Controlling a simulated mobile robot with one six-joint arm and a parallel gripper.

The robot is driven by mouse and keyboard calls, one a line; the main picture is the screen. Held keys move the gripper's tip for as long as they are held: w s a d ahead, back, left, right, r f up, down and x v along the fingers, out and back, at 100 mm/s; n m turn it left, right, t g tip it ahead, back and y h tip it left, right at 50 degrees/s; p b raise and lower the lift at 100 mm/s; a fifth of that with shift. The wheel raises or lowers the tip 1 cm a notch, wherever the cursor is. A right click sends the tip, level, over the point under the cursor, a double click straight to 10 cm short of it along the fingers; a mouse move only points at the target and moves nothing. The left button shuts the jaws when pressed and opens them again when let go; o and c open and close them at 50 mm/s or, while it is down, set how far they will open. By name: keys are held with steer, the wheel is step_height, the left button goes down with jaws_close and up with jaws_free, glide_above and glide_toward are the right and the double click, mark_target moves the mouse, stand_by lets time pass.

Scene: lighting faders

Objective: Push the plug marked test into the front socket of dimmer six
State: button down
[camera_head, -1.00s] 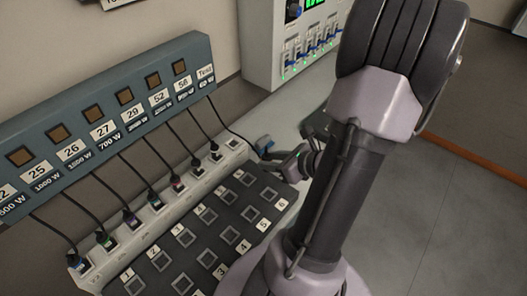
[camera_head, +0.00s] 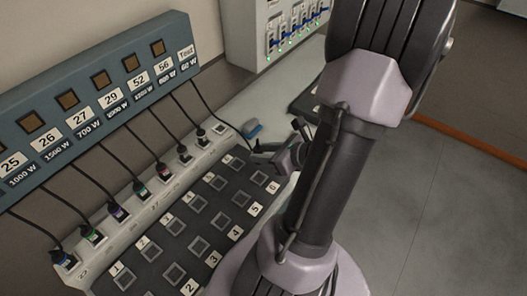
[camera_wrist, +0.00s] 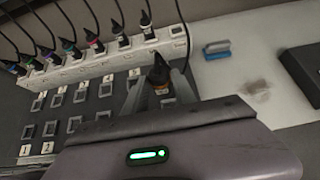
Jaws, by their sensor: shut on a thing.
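My gripper (camera_head: 286,158) is by the right end of the dark socket board (camera_head: 156,254), beyond the dimmer six label (camera_head: 273,187). In the wrist view its fingers (camera_wrist: 159,88) are shut on a black plug (camera_wrist: 159,73) with a pale orange band. A black lead runs from the Test panel label (camera_head: 187,54) towards my gripper, so this appears to be the test plug. The dimmer six front socket (camera_head: 259,178) looks empty in the head view. In the wrist view the gripper body hides the area below the plug, so its exact height is unclear.
Several other plugs stand in a white strip (camera_head: 200,148) behind the board, their leads hanging from the blue-grey panel (camera_head: 97,93). A fader unit (camera_head: 250,45) stands behind.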

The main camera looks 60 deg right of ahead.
steer(key=shift+f+b, duration=2.6)
steer(key=shift+f, duration=0.35)
steer(key=shift+f, duration=0.1)
steer(key=shift+f+b, duration=1)
steer(key=shift+b, duration=0.1)
steer(key=shift+a+f+b, duration=0.1)
steer(key=shift+f+b, duration=0.95)
steer(key=shift+b, duration=0.15)
steer(key=c, duration=0.9)
jaws_free()
steer(key=shift+r, duration=0.1)
